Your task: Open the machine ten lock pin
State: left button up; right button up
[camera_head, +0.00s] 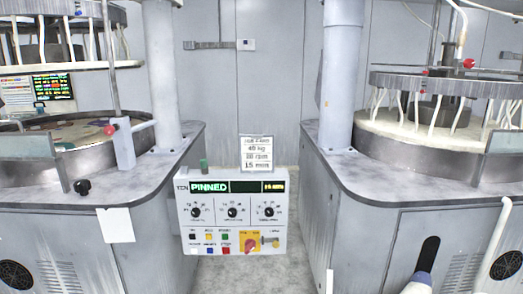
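The control box marked TEN (232,215) stands between the two machines, with a green display (209,187) reading PINNED. It has three dials, several coloured buttons and a red rotary switch (252,243) on a yellow plate. On the left machine, a red knob (109,130) sticks out of a grey upright block (124,144) at the platen's edge. On the right machine, a red ball (468,63) sits above the raised upper plate. I cannot tell for certain which part is the lock pin. White parts of my arm show at the bottom right.
The left machine's platen (25,179) and the right machine's platen (393,148) flank a narrow gap. A white sign (257,150) stands behind the box. A small black knob (82,187) sits on the left machine's front edge. Thick grey columns rise from both machines.

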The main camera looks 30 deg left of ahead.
aim_at(109, 130)
jog(key=u, duration=2.4)
jog(key=i+u, duration=0.15)
jog(key=u, duration=0.3)
jog(key=l+u, duration=0.1)
jog(key=u, duration=0.3)
jog(key=i+l+u, duration=0.1)
jog(key=u, duration=0.8)
jog(key=l+u, duration=0.15)
jog(key=u, duration=0.3)
jog(key=i+l+u, duration=0.1)
jog(key=l+u, duration=0.3)
jog(key=l, duration=0.25)
jog(key=l+z, duration=0.1)
jog(key=z, duration=0.3)
jog(key=l+z, duration=0.15)
jog(key=z, duration=0.2)
jog(key=l+z, duration=0.1)
jog(key=z, duration=0.3)
jog(key=i+j, duration=0.05)
